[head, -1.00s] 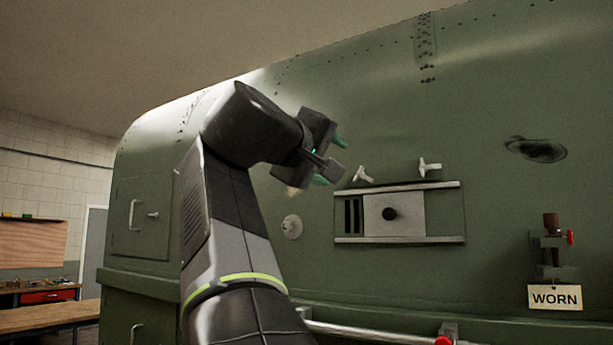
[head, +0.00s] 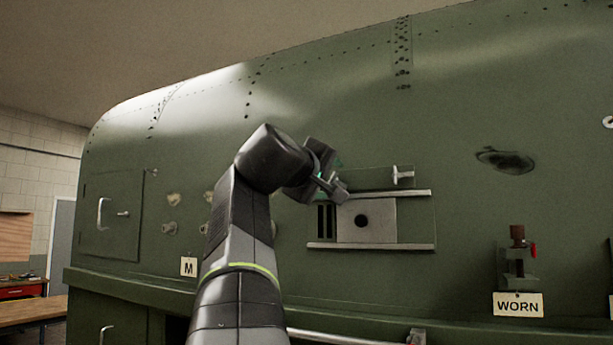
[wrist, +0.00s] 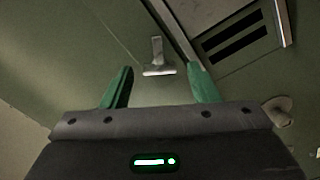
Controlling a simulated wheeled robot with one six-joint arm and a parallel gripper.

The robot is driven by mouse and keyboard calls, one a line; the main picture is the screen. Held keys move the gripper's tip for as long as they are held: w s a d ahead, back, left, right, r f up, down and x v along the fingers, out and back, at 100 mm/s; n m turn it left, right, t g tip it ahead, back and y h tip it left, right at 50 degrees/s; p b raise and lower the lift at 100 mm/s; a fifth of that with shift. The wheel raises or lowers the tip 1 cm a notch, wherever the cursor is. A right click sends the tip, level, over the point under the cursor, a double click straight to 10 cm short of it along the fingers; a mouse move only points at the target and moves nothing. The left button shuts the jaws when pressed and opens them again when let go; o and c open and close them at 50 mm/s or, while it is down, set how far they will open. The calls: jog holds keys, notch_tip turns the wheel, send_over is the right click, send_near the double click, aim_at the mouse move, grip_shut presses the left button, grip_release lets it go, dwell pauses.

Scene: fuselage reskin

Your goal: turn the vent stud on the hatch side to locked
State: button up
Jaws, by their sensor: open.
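My gripper (head: 332,187) is at the upper left corner of the vent panel (head: 370,220) in the head view and hides the stud there. In the wrist view my gripper (wrist: 160,68) is open and empty, with green fingers on either side. A pale T-shaped vent stud (wrist: 157,60) shows ahead, between the fingertips in the picture; I see no contact, and the distance is unclear. Its crossbar lies across the picture. The vent's dark slots (wrist: 236,43) are at the upper right. The other stud (head: 402,176) stands above the panel's right part. The hatch (head: 110,218) is at the far left.
Rails (head: 370,246) border the vent panel. A round fitting (wrist: 278,108) is at right in the wrist view. A clamp-like fixture (head: 518,262) with a WORN tag (head: 517,305) is at the right. An M tag (head: 188,266) is left of my arm.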

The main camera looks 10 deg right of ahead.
jog(key=shift+c, duration=0.2)
jog(key=c, duration=0.9)
jog(key=shift+c, duration=0.2)
jog(key=shift+m, duration=0.3)
jog(key=m+b, duration=0.2)
jog(key=m, duration=0.3)
jog(key=m+b, duration=0.2)
jog(key=m, duration=0.4)
jog(key=shift+d, duration=0.1)
jog(key=shift+m, duration=0.3)
jog(key=shift+r, duration=0.1)
